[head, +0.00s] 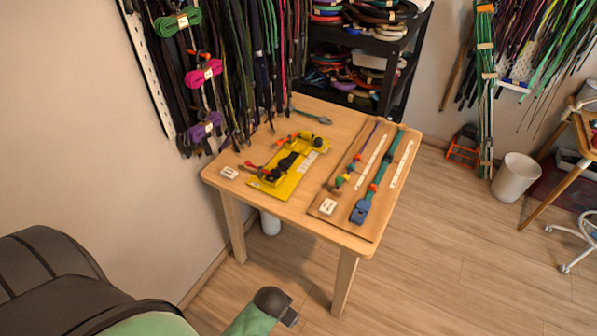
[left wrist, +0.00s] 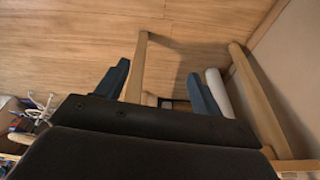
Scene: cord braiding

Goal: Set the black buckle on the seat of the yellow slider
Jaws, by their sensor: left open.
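A long yellow slider (head: 291,181) lies on the wooden table, with raised yellow parts and red handles near its ends. Black pieces sit along it; a dark one (head: 287,161) is near its middle. They are too small to tell which is the black buckle, or whether it is seated. My left gripper (head: 290,318) is low at the bottom of the head view, in front of the table and well apart from the slider. In the left wrist view its two blue fingers (left wrist: 160,88) are spread, with nothing seen between them. My right gripper is not in view.
The table (head: 225,186) also carries a brown board (head: 336,222) with a teal strap and blue buckle (head: 361,211), and small white labelled blocks. Cords hang on the wall behind. A dark shelf stands at the back. Table legs and a white bin (left wrist: 217,91) are near the left gripper.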

